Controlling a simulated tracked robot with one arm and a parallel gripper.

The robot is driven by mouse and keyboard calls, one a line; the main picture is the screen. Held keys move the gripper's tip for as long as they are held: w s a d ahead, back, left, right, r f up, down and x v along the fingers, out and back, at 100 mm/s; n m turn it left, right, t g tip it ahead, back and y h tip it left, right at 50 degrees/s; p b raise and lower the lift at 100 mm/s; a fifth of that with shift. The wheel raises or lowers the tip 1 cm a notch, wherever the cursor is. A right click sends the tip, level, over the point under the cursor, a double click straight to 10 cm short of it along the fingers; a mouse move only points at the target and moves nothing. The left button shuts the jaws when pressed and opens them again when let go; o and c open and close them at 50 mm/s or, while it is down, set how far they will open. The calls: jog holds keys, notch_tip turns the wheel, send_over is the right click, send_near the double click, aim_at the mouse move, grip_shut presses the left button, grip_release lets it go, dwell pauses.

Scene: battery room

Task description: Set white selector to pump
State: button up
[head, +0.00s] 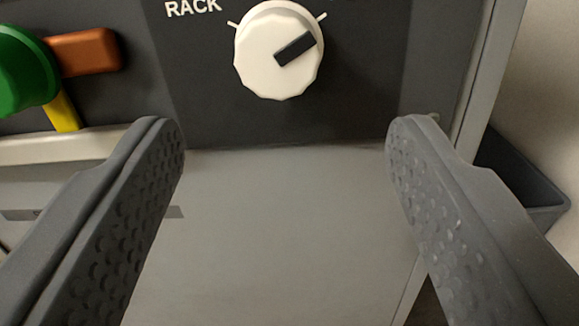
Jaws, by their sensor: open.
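The white selector (262,70) is a round faceted knob on a dark panel at the top middle of the head view. Its dark pointer bar (296,49) is tilted toward the upper right, near the right white tick mark. Another white tick stands at the knob's upper left, by the label "RACK" (193,8). No "pump" label shows in the picture. My gripper (286,135) is open and empty. Its two fingers are spread wide, lower in the picture than the knob, one to each side, and do not touch it.
At the left are a green round knob (22,68), an orange-brown block (84,52) and a yellow piece (63,110), above a pale ledge (60,148). A plain grey cabinet face (280,230) lies below the panel. A dark bin (520,180) stands at the right, past the cabinet edge.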

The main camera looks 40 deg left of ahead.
jog(key=shift+v, duration=2.95)
